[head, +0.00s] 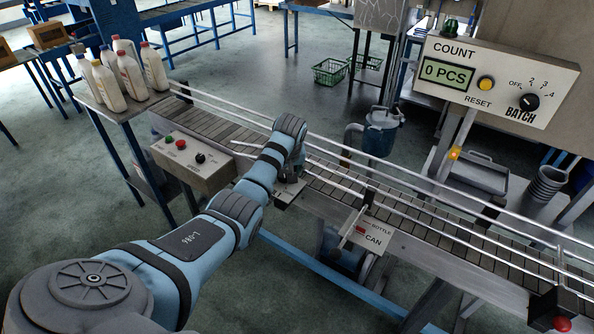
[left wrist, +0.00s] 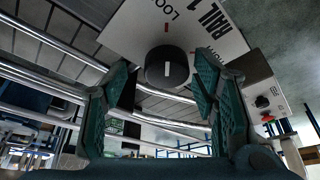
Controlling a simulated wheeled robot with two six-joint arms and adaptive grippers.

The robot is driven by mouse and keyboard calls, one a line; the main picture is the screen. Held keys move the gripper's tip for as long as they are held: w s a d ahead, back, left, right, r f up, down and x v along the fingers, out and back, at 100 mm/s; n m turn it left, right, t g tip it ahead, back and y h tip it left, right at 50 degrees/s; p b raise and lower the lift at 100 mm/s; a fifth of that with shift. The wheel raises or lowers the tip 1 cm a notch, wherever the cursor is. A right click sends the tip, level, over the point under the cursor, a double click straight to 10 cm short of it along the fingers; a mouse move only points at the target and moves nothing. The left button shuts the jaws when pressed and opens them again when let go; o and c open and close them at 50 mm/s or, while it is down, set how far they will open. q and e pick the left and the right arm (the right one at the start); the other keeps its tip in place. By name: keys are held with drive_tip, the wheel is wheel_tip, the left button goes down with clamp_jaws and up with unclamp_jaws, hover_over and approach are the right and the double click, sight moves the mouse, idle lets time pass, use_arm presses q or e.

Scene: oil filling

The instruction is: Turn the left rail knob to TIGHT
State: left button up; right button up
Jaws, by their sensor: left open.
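The rail knob (left wrist: 167,67) is a dark round knob with a short white mark, on a white plate (left wrist: 205,30) lettered "RAIL 1". A partly cut-off word starting "LOO" is at the plate's top edge. In the head view my left gripper (head: 289,172) is mostly behind my arm at the conveyor's near rail, and the knob is hidden. My right gripper is not in view.
The slatted conveyor (head: 215,127) with metal guide rails runs diagonally across. A control box (head: 195,160) is left of my arm, and a bottle/can selector panel (head: 363,233) is to its right. Several white bottles (head: 130,72) stand on a side table. A counter box (head: 495,80) is upper right.

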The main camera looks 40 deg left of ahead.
use_arm(q)
drive_tip(key=shift+s+a, duration=0.2)
drive_tip(key=shift+s, duration=0.1)
drive_tip(key=c, duration=1.2)
drive_tip(key=shift+o, duration=0.2)
